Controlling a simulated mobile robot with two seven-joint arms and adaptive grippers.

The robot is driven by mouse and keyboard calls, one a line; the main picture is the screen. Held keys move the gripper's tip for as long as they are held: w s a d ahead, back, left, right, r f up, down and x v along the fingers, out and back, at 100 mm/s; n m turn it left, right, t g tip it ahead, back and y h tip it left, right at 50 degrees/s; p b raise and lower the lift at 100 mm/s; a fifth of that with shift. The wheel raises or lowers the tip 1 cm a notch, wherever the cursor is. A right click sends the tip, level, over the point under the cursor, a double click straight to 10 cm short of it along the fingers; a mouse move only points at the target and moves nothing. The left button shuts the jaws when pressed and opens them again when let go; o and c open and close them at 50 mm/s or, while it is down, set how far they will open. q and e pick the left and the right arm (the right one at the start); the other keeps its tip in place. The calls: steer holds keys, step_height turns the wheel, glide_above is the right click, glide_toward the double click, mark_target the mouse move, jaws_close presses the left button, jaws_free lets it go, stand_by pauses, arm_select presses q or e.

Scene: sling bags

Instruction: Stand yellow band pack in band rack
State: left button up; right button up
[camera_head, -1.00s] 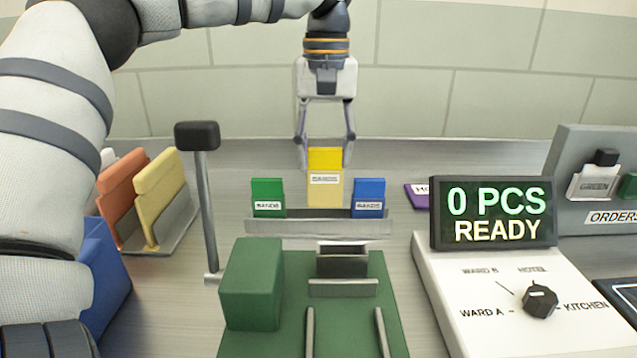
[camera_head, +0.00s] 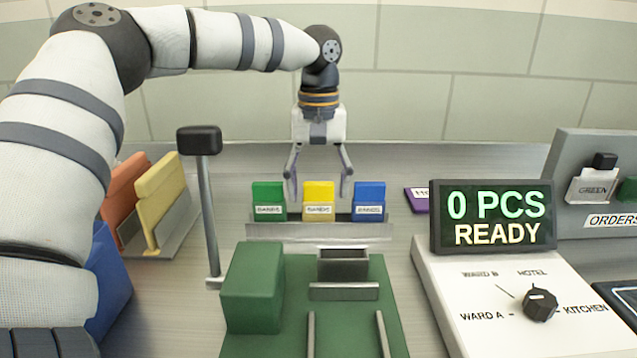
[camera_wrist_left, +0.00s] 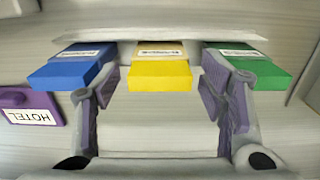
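The yellow band pack (camera_head: 318,196) stands upright in the middle of the band rack (camera_head: 300,231), between the green pack (camera_head: 268,197) and the blue pack (camera_head: 369,197). My left gripper (camera_head: 319,188) is just behind and around the yellow pack with its fingers spread. In the left wrist view the yellow pack (camera_wrist_left: 160,75) lies between the open fingers (camera_wrist_left: 165,88), with a gap on each side. The blue pack (camera_wrist_left: 75,66) and green pack (camera_wrist_left: 250,65) stand just outside the fingers. My right gripper is not in view.
A green base with a green block (camera_head: 252,288) and a dark slot holder (camera_head: 343,264) is in front of the rack. A black-topped post (camera_head: 199,140) stands left. A display (camera_head: 493,215) on a white dial box (camera_head: 475,295) stands right. A purple HOTEL tag (camera_wrist_left: 30,104) lies nearby.

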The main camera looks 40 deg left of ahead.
arm_select(q)
step_height(320, 180, up, 12)
steer(key=b, duration=0.1)
steer(key=shift+r, duration=0.15)
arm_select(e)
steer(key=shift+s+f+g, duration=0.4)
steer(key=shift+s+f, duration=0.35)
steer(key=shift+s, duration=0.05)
